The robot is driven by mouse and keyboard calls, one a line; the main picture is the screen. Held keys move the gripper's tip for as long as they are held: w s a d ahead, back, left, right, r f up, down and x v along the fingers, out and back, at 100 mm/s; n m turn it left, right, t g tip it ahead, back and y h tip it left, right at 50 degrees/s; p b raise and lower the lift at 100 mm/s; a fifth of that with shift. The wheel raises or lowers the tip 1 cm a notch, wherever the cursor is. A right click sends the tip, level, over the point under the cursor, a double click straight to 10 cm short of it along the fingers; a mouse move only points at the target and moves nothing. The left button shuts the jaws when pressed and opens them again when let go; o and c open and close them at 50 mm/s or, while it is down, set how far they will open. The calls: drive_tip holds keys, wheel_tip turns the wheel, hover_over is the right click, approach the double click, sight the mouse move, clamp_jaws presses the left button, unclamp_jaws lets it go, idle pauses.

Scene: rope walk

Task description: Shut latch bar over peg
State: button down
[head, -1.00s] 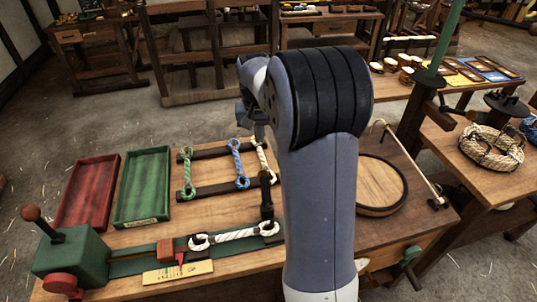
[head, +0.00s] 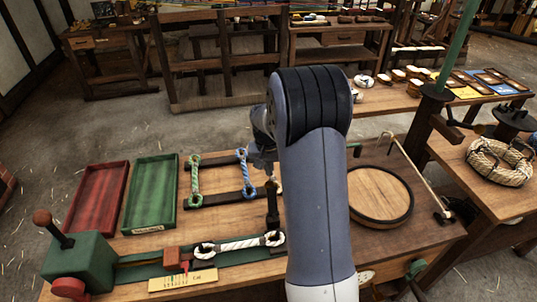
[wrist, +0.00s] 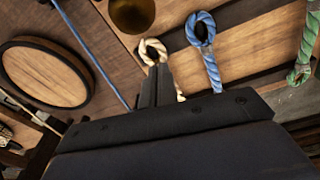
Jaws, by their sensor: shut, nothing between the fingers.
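A white rope (head: 238,244) lies along the front of the bench between two dark fittings, an eye at each end. A dark upright piece, apparently the latch bar (head: 272,208), stands open above its right end. The peg is not clearly distinguishable at the rope's right eye (head: 275,238). My gripper (wrist: 157,72) is shut and empty, pointing down beside the eye of a cream rope (wrist: 152,47) in the wrist view. In the head view it is above the bench, behind the upright piece, its tips partly hidden by my arm. The latch bar is not identifiable in the wrist view.
A green box with a lever (head: 80,262) stands front left. Red (head: 97,198) and green (head: 151,192) trays lie left. A round wooden disc (head: 380,193) lies right.

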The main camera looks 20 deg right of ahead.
sight(271, 198)
drive_tip(key=shift+s+a+r+p, duration=0.15)
drive_tip(key=shift+s+a+r, duration=0.1)
drive_tip(key=shift+s, duration=0.35)
drive_tip(key=shift+s+a+r+p, duration=0.15)
drive_tip(key=shift+s+a, duration=0.1)
drive_tip(key=shift+s, duration=0.4)
drive_tip(key=shift+s+a+r+p, duration=0.15)
drive_tip(key=shift+s+a+r, duration=0.1)
drive_tip(key=shift+s, duration=0.35)
drive_tip(key=shift+d+b, duration=0.1)
drive_tip(key=shift+b, duration=0.4)
drive_tip(key=shift+s+r+t, duration=0.1)
drive_tip(key=shift+s+t, duration=0.15)
drive_tip(key=shift+t, duration=0.15)
drive_tip(key=shift+b, duration=0.4)
